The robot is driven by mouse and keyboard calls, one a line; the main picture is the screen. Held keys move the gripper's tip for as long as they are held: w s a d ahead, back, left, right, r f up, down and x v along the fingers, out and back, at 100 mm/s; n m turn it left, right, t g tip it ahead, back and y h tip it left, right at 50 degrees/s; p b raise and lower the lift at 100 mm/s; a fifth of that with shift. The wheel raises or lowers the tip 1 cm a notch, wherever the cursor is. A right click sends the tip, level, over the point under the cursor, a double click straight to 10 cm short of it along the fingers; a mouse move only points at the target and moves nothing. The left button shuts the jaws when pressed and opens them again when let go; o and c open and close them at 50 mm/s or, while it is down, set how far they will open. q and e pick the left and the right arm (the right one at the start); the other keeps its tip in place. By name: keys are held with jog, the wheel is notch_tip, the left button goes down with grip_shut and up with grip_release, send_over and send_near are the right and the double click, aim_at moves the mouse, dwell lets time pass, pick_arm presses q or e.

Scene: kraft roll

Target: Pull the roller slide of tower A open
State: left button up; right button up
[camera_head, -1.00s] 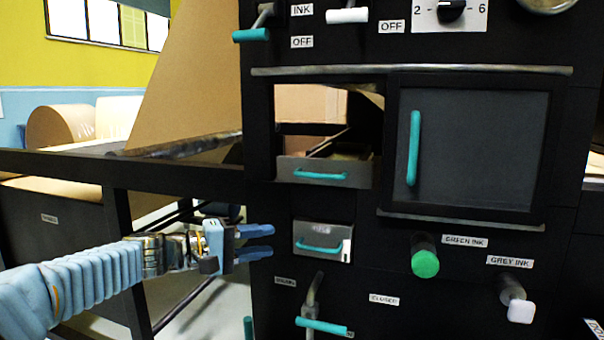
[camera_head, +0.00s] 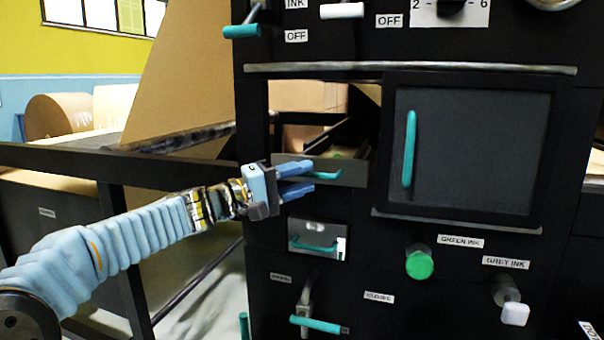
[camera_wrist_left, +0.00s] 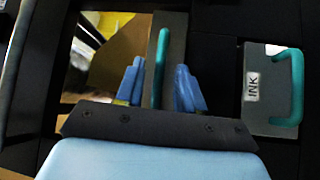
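The roller slide (camera_head: 348,173) is a grey-fronted slide with a teal bar handle (camera_head: 325,177), low in the open bay of the black tower. My left gripper (camera_head: 312,178) is at this handle, its blue fingers pointing right and partly covering the slide front. In the left wrist view the teal handle (camera_wrist_left: 160,62) stands between the two fingertips of my left gripper (camera_wrist_left: 158,88), with a gap visible on each side. The gripper is open. My right gripper is in neither view.
Below the slide is an ink drawer (camera_head: 300,228) with its own teal handle, labelled INK in the wrist view (camera_wrist_left: 262,95). A dark door (camera_head: 465,150) with a teal handle is to the right. Green (camera_head: 420,263) and white (camera_head: 514,313) knobs and a teal-ended lever (camera_head: 318,325) stick out lower down.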

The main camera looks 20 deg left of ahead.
pick_arm(q)
jog(key=shift+w+d, duration=0.2)
jog(key=shift+d, duration=0.05)
grip_shut()
dwell(0.3)
